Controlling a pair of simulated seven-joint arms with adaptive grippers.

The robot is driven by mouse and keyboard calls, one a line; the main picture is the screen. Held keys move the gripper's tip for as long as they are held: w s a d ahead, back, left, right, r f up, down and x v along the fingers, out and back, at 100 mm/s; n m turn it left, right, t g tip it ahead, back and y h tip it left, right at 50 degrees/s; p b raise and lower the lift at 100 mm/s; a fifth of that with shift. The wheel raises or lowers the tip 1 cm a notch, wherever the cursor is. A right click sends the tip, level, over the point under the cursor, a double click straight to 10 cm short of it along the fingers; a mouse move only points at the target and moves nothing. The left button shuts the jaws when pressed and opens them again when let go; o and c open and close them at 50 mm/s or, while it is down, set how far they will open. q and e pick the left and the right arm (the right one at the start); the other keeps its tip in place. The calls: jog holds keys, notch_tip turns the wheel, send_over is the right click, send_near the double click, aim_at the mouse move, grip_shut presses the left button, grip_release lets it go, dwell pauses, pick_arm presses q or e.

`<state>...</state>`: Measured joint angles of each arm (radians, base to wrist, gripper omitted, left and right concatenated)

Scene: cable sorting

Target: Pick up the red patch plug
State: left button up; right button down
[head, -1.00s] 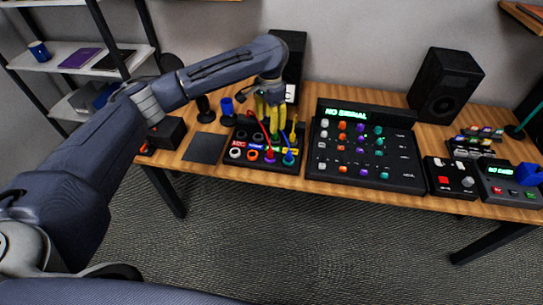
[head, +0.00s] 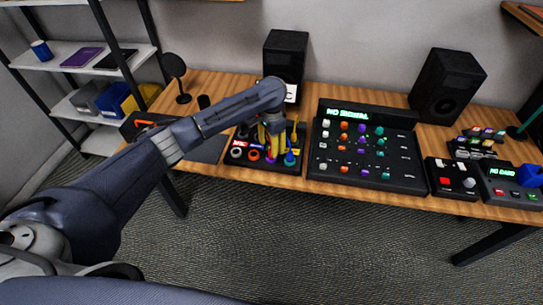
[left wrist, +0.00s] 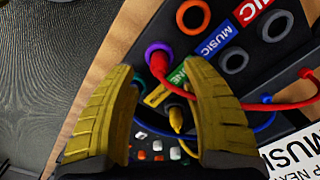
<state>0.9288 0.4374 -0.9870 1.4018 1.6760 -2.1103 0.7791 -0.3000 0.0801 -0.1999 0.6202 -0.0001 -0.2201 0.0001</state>
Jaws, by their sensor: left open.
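The red patch plug (left wrist: 159,63) sits in a purple-ringed socket of the patch panel (left wrist: 205,45) in the left wrist view. Its red cable (left wrist: 285,105) runs behind the right-hand finger and out to the right. My left gripper (left wrist: 158,70) is open, its yellow fingers on either side of the plug in the picture, with nothing clasped. Whether the fingertips are level with the plug, I cannot tell. In the head view my left gripper (head: 272,142) points down over the panel and largely hides the plug. My right gripper is not in view.
A yellow plug (left wrist: 176,118) lies close between the fingers, and a blue plug (left wrist: 266,98) is to the right. Empty ringed sockets line the panel. A mixer (head: 365,150) stands right of the panel and a black speaker (head: 285,62) behind.

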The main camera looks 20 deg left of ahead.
pick_arm(q)
jog(key=shift+f, duration=2.45)
grip_shut()
